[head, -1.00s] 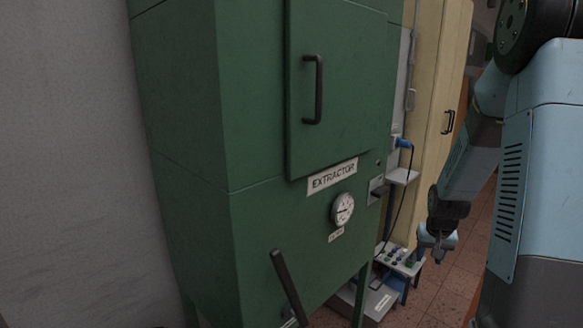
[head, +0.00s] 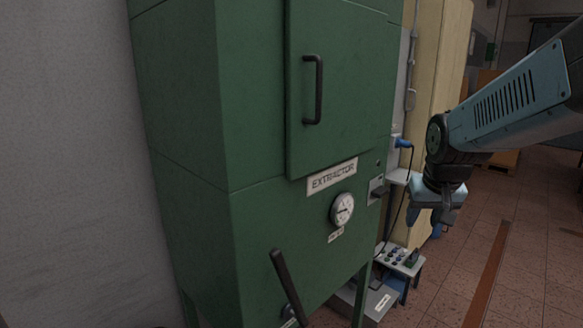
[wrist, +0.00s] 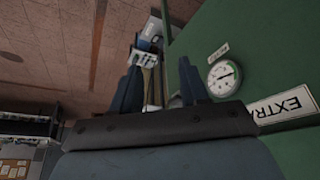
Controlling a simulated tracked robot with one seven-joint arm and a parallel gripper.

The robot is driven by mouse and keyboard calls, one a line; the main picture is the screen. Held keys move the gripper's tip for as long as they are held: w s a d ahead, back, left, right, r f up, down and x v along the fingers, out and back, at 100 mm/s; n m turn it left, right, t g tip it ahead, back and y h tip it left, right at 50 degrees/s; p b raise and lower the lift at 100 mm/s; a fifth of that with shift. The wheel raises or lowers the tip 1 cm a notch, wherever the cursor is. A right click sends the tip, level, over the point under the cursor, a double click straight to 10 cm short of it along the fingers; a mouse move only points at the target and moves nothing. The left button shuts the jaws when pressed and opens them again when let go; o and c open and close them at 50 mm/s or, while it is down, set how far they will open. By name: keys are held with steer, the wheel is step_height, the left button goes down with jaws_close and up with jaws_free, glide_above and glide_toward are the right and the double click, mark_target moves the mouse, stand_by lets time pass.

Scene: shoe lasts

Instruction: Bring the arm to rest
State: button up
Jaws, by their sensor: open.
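My gripper (head: 434,222) hangs at the end of my arm on the right of the head view, to the right of the green extractor cabinet (head: 270,215). Its two fingers (wrist: 160,90) show apart in the wrist view, with nothing between them. My gripper is clear of the cabinet and holds nothing.
The cabinet carries a door handle (head: 312,90), a dial gauge (head: 342,209) and a dark lever (head: 289,287). A small stand with knobs (head: 400,258) is below my gripper. A cream cupboard (head: 437,100) stands behind. Tiled floor (head: 530,240) is open at the right.

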steer(key=s+a+r, duration=0.2)
steer(key=s, duration=0.4)
steer(key=s+a+r+n, duration=0.1)
steer(key=s+a+r, duration=0.1)
steer(key=s, duration=0.3)
steer(key=shift+s+a+r+t+y, duration=0.2)
steer(key=shift+s+r+t+y, duration=0.2)
steer(key=shift+r, duration=0.3)
